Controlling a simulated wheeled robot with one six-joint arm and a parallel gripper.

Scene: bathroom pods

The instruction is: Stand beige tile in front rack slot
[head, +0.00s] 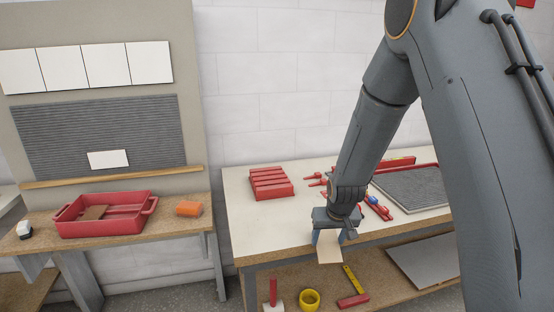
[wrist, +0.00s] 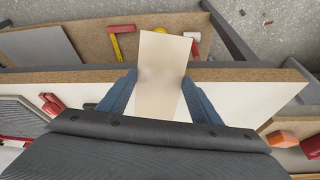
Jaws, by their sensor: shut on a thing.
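The beige tile (head: 329,252) hangs below my gripper (head: 328,236) at the front edge of the white-topped bench. In the wrist view the tile (wrist: 163,62) is a plain pale slab between the two blue fingers of my gripper (wrist: 160,92), which are shut on it. Its far end reaches past the bench's front edge. A red slotted rack (head: 270,184) lies on the bench top, to the left of and behind my gripper, apart from the tile. I cannot make out the rack in the wrist view.
Red tools (head: 379,207) and a grey ribbed panel (head: 410,187) lie right on the bench (head: 250,225). The left table has a red tray (head: 105,226) and an orange block (head: 189,208). Bench top between rack and gripper is clear.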

